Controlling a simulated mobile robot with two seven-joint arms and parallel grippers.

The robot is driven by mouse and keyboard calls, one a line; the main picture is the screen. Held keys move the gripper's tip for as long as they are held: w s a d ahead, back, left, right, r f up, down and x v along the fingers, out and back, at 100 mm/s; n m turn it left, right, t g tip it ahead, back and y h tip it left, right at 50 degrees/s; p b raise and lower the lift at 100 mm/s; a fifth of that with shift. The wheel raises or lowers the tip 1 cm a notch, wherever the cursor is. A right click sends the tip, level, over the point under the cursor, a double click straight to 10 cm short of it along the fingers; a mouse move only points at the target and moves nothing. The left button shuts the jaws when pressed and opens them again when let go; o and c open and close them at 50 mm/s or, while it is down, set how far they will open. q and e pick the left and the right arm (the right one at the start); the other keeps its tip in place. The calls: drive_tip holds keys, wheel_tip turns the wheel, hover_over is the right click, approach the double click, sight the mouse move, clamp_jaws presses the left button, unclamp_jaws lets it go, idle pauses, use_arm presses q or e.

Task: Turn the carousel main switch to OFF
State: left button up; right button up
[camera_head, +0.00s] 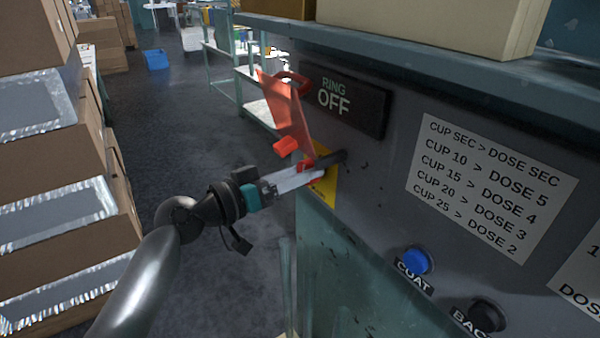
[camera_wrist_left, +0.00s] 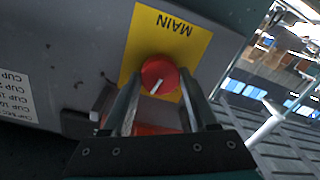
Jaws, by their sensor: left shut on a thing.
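The main switch is a round red knob (camera_wrist_left: 160,72) with a white pointer line, on a yellow plate (camera_wrist_left: 190,36) marked MAIN, which looks upside down in the left wrist view. The pointer slants toward the lower left there. My left gripper (camera_wrist_left: 157,95) has one finger on each side of the knob and is shut on it. In the head view the left gripper (camera_head: 325,166) reaches the panel at the yellow plate (camera_head: 328,190), and its fingers mostly hide the knob. The OFF and ON marks of the switch cannot be read. My right gripper is not in view.
A red flap (camera_head: 288,112) stands out from the panel just above my left gripper, near a black RING OFF sign (camera_head: 345,102). A blue button (camera_head: 416,261) and a black knob (camera_head: 487,316) sit lower right. Stacked cartons (camera_head: 60,205) stand at left, with open floor between.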

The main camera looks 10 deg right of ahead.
use_arm(q)
drive_tip(key=n+p, duration=0.3)
drive_tip(key=n, duration=0.7)
drive_tip(key=shift+w+a+n+g, duration=0.1)
drive_tip(key=shift+w+n+g, duration=0.05)
drive_tip(key=shift+n+g, duration=0.2)
drive_tip(key=shift+f, duration=0.1)
idle(0.4)
drive_tip(key=o, duration=1.4)
